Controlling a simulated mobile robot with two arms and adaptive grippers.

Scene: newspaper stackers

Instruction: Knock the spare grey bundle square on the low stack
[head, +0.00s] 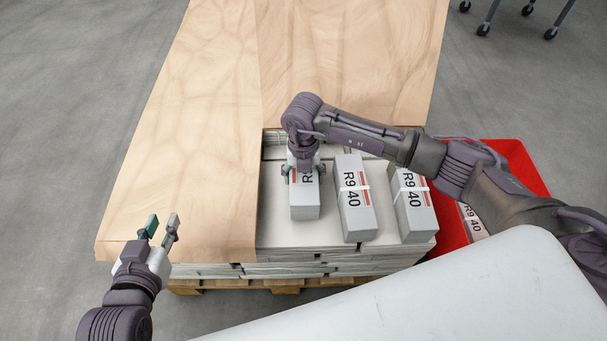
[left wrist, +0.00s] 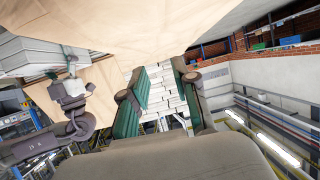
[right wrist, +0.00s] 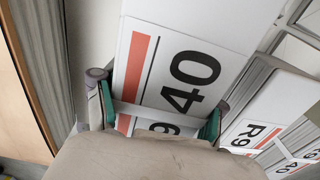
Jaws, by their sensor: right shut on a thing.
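Three grey bundles marked R9 40 rest in a row on the pale top of the low stack (head: 282,232) in the head view. My right gripper (head: 303,172) comes down over the leftmost grey bundle (head: 305,207) and is shut on it. In the right wrist view this bundle (right wrist: 190,32) lies between the two fingers, with its red stripe and white strap showing. The middle bundle (head: 357,215) stands slightly turned, apart from the held one. The right bundle (head: 414,215) is near the stack's right edge. My left gripper (head: 161,228) is open and empty, left of the stack.
Large brown sheets (head: 200,130) cover the stack's left and far parts and overhang on the left. A red tray (head: 520,165) at the right holds another grey bundle (head: 473,222). A wooden pallet (head: 290,284) lies beneath. A pale panel (head: 440,300) fills the near right.

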